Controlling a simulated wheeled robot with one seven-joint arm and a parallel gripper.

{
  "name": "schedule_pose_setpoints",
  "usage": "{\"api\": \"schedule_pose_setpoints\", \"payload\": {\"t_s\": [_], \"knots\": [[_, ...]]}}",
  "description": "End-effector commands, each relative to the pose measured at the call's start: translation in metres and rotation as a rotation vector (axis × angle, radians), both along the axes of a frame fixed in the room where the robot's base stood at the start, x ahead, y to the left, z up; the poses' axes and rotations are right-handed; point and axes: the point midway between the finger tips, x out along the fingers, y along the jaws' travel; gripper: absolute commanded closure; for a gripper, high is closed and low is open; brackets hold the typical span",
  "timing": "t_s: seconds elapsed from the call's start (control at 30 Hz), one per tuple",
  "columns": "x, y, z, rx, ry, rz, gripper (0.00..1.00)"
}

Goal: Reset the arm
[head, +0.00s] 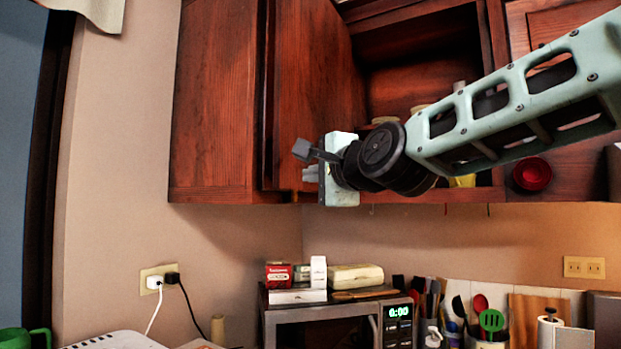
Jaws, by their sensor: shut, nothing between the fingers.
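My gripper (308,173) is at the end of my arm, which reaches in from the right. It is in front of the lower part of the open dark wood cabinet door (310,80), pointing left. Its fingers are small in the picture and partly hidden by the pale wrist block, and they look shut with nothing held. I cannot tell whether it touches the door.
The open cabinet (420,75) shows shelves behind my arm. A red bowl (532,174) is to the right. Below stand a microwave (340,318) with boxes on top and several utensils (491,321).

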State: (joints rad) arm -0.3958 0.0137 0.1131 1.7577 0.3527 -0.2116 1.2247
Motion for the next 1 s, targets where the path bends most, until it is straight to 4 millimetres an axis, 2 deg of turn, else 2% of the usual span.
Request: {"api": "schedule_pose_setpoints", "payload": {"t_s": [0.2,0.43,0.57,0.67,0.77,0.8,0.87,1.0], "knots": [[-0.020,0.006,0.001,0.002,-0.001,0.000,1.00],[-0.025,0.008,0.000,0.000,0.000,-0.001,1.00],[-0.030,0.013,-0.018,-0.064,0.021,0.023,1.00],[-0.045,0.024,-0.059,-0.214,0.066,0.086,1.00],[-0.073,0.034,-0.120,-0.438,0.127,0.196,1.00],[-0.087,0.036,-0.146,-0.536,0.152,0.250,1.00],[-0.110,0.037,-0.184,-0.679,0.184,0.337,1.00],[-0.170,0.024,-0.267,-0.996,0.249,0.569,1.00]]}}
